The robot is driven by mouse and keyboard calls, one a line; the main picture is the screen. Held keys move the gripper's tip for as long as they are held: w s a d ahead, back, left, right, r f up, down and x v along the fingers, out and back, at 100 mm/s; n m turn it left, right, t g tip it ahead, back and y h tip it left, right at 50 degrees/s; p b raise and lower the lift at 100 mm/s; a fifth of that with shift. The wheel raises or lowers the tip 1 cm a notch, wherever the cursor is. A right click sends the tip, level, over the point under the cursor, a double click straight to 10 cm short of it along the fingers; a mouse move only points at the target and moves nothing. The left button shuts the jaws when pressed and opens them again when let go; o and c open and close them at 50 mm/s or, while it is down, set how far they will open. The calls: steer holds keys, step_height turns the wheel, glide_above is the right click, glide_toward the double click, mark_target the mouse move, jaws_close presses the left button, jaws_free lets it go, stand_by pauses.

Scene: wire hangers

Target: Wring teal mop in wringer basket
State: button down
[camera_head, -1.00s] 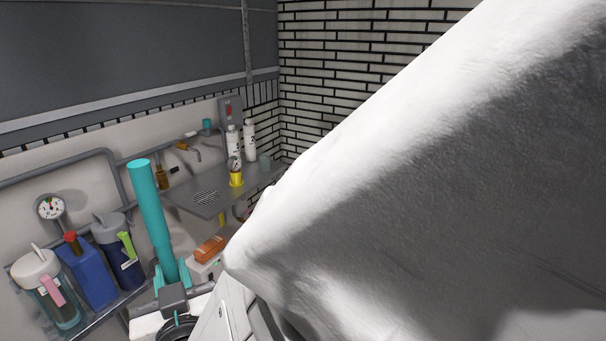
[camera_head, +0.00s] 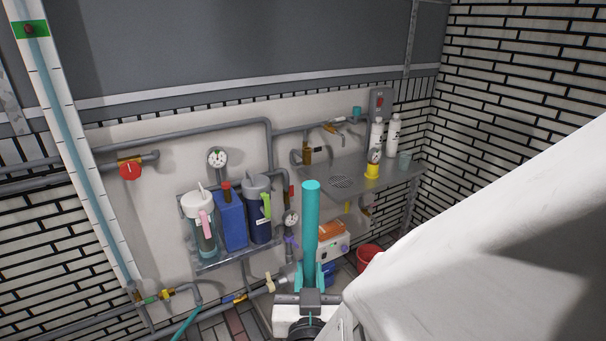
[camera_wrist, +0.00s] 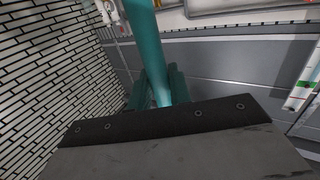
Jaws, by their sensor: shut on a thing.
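The teal mop shows as a thick teal handle (camera_head: 311,215) standing nearly upright in the head view. My gripper (camera_head: 318,274), with teal fingers, is shut around the handle's lower visible part. In the wrist view the teal handle (camera_wrist: 146,40) runs up from between my fingers (camera_wrist: 158,92). The mop's head is hidden in both views. I cannot make out a wringer basket in either view.
A wall shelf (camera_head: 240,251) holds a clear jug (camera_head: 203,232), a blue canister (camera_head: 231,222) and a dark jug (camera_head: 258,205). A metal sink counter (camera_head: 340,181) and a red bucket (camera_head: 369,258) are to the right. Pipes line the wall. The lower right is blocked close up.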

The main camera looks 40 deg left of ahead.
steer(key=shift+s+a+f, duration=0.1)
steer(key=shift+s+f, duration=0.05)
steer(key=shift+f, duration=0.3)
steer(key=c, duration=1.8)
jaws_free()
steer(key=shift+f, duration=0.2)
jaws_close()
steer(key=shift+f, duration=0.1)
